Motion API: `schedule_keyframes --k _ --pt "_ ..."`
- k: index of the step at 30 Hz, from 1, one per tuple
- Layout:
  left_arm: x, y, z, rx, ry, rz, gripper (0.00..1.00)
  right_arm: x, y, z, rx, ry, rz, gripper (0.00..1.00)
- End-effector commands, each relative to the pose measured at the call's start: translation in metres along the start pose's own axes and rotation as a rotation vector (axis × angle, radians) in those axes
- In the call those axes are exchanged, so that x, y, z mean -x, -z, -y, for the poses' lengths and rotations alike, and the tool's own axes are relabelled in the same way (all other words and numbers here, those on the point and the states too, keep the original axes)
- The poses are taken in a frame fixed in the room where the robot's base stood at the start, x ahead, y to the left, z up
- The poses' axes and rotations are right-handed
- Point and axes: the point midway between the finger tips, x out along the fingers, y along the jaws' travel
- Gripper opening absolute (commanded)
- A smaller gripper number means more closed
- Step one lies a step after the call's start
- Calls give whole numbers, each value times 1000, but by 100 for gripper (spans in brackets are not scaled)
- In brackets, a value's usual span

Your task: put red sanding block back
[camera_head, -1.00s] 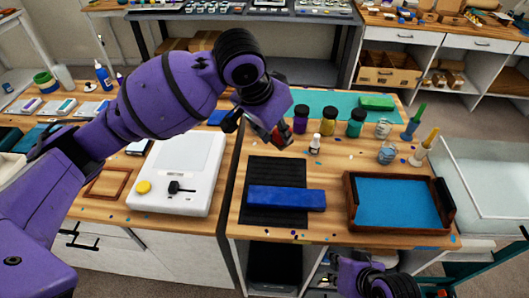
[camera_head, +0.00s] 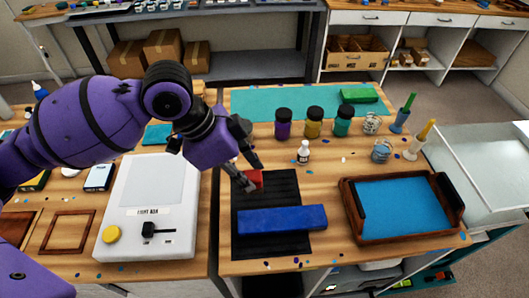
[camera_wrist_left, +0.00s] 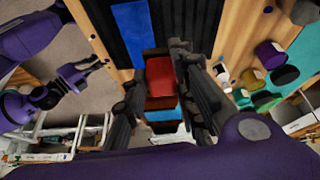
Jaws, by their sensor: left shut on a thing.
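The red sanding block (camera_head: 254,178) is between the fingers of my left gripper (camera_head: 248,176), which is shut on it. Only part of the block shows in the head view, over the far left part of a black ridged mat (camera_head: 280,187); I cannot tell if it touches the mat. In the left wrist view the red block (camera_wrist_left: 160,78) sits between the two dark fingers. A blue block (camera_head: 282,219) lies across the near part of the mat. A green block (camera_head: 359,95) lies on the teal mat (camera_head: 250,102). My right gripper (camera_wrist_left: 80,72) shows small in the left wrist view.
A brown tray (camera_head: 349,212) with a blue sheet stands right of the black mat. A small white bottle (camera_head: 303,153) and several dark-lidded jars (camera_head: 313,123) stand behind. A white light box (camera_head: 150,205) is at left. Colored chips lie scattered on the wood.

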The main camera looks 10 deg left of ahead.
Motion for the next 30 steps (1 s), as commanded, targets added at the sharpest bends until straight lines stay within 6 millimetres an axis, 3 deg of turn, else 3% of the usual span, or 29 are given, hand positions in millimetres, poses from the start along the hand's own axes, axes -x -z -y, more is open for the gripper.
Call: schedule_keyframes --k 6,12,20,27,30 --pt "-22 -15 56 9 -2 1 0 -2 -4 -1 -1 -2 4 0" --pt "-53 -31 84 7 -4 0 0 -4 -8 -2 0 -4 7 0" --pt "-65 -38 98 4 -1 1 0 -4 -8 -3 0 -6 7 0" --pt "-94 -51 103 4 -3 1 0 -5 -10 -3 0 -7 9 0" --pt "-98 -53 104 2 1 1 0 -5 -10 -4 0 -7 7 0"
